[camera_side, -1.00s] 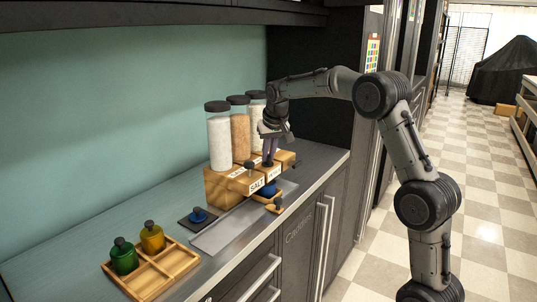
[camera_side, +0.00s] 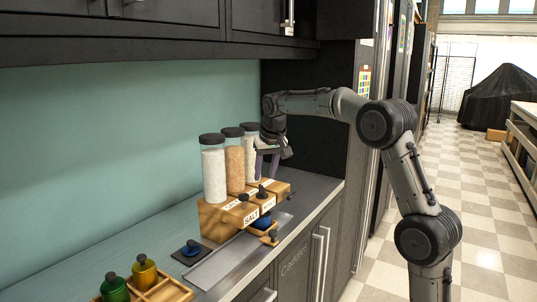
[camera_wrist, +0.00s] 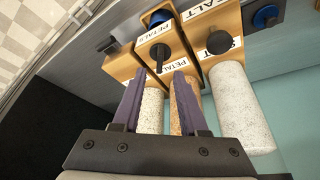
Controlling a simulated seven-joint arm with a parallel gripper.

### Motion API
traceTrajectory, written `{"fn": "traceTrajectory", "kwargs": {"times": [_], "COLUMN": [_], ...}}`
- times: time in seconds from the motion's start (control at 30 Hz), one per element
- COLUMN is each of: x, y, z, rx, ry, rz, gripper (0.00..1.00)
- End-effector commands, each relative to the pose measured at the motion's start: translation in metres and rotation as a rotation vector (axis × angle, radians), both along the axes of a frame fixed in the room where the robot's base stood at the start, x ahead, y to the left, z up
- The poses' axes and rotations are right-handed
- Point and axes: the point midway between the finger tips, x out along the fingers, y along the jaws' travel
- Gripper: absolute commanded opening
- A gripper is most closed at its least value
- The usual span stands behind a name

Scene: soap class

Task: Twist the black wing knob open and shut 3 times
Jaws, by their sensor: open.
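The black wing knob (camera_wrist: 160,52) sits on the middle wooden dispenser block, which has a "PETALS" label, in the wrist view. It also shows in the side view (camera_side: 262,191), standing on the block's front. My gripper (camera_wrist: 159,76) is open and empty, with its two purple fingers apart. In the side view my gripper (camera_side: 266,176) hangs just above the wing knob, with a small gap between them. The wing looks roughly in line with the fingers in the wrist view, though its exact angle is hard to tell.
Three tall jars (camera_side: 214,174) with black lids stand close behind the knobs. A round black knob (camera_wrist: 219,42) on the salt block and another dark knob (camera_wrist: 108,45) flank the wing knob. A metal tray (camera_side: 222,262) and a wooden crate (camera_side: 172,291) with bottles lie nearer. Upper cabinets overhang.

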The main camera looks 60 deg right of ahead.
Motion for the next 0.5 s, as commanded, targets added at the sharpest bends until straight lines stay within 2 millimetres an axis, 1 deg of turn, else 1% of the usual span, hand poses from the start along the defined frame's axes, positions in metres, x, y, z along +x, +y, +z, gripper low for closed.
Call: {"fn": "traceTrajectory", "kwargs": {"times": [0.03,0.2,0.33,0.5], "x": [-0.003,-0.014,-0.02,-0.024], "y": [0.003,0.01,0.015,0.018], "z": [0.012,0.044,0.062,0.074], "rx": [-0.001,-0.002,-0.001,-0.001], "ry": [-0.005,-0.004,-0.003,-0.001], "rz": [0.001,0.0,0.0,0.0], "gripper": [0.42,0.42,0.42,0.42]}}
